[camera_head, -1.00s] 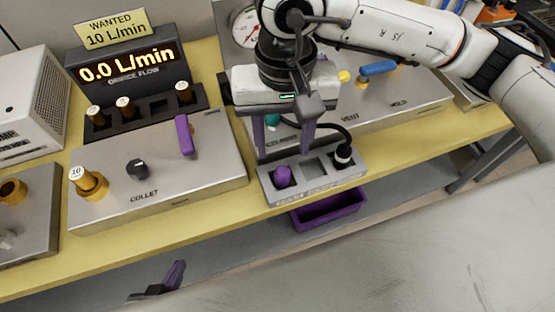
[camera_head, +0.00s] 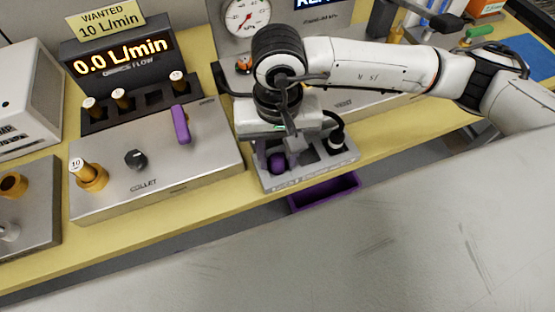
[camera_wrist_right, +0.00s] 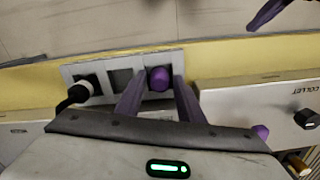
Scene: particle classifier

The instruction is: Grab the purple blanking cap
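The purple blanking cap (camera_head: 277,161) sits in the left pocket of a grey three-pocket holder (camera_head: 318,178) at the bench's front edge. My right gripper (camera_head: 276,150) is low over the holder, its purple fingers pointing down at the cap. In the right wrist view the cap (camera_wrist_right: 159,79) shows between the two fingertips of the right gripper (camera_wrist_right: 160,86). The fingers are apart, with narrow gaps to the cap. A purple finger shape, seemingly of my left gripper (camera_wrist_right: 270,14), shows at the wrist view's top right; its opening is unclear.
The holder's middle pocket (camera_wrist_right: 121,82) is empty; a black plug with a cable (camera_head: 336,139) fills the right one. The collet panel (camera_head: 150,178) with a purple lever (camera_head: 181,125) stands left.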

